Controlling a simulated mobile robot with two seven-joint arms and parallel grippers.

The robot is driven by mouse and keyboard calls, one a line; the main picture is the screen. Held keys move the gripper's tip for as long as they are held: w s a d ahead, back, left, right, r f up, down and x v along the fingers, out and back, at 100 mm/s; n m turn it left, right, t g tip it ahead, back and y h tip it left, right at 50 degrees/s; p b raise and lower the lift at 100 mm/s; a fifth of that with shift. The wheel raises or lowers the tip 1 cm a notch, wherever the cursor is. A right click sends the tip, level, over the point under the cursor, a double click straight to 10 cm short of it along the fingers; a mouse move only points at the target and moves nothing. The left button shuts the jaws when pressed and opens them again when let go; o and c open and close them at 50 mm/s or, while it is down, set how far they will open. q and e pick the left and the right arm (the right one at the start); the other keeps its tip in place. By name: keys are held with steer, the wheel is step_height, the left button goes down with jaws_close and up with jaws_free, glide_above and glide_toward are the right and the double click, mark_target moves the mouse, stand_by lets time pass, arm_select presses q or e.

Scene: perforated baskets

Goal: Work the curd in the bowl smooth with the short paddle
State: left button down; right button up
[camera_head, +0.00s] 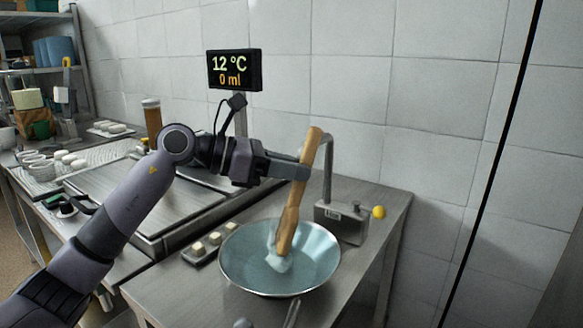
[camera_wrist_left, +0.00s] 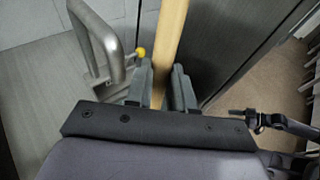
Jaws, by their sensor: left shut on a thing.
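My left gripper (camera_head: 301,171) is shut on the upper part of a wooden paddle (camera_head: 288,222) and holds it tilted, its top leaning right. Its lower end is down inside a wide pale blue bowl (camera_head: 323,270) on the steel bench. A pale, whitish patch shows around that lower end; I cannot tell whether it is curd or part of the paddle. No other curd is clear in the bowl. In the left wrist view, the paddle shaft (camera_wrist_left: 168,45) runs between the two fingers (camera_wrist_left: 162,90). My right gripper cannot be made out.
A metal box with a bent pipe (camera_head: 340,222) and yellow knob (camera_head: 379,212) stands right behind the bowl. A small tray of white pieces (camera_head: 204,251) is left of it. A display (camera_head: 234,71) reads 12 °C, 0 ml. Bare bench lies front left of the bowl.

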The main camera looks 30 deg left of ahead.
arm_select(q)
steer(key=shift+w+a+f, duration=0.1)
steer(key=shift+w+a, duration=0.35)
steer(key=shift+w, duration=0.2)
steer(key=shift+s+d+f, duration=0.2)
steer(key=shift+s+d, duration=0.4)
steer(key=shift+s, duration=0.2)
steer(key=shift+w+a, duration=0.1)
steer(key=shift+w+a+r, duration=0.15)
steer(key=shift+w+a, duration=0.35)
steer(key=shift+w, duration=0.1)
steer(key=shift+s+d, duration=0.1)
steer(key=shift+s+d+r, duration=0.1)
steer(key=shift+s+r, duration=0.05)
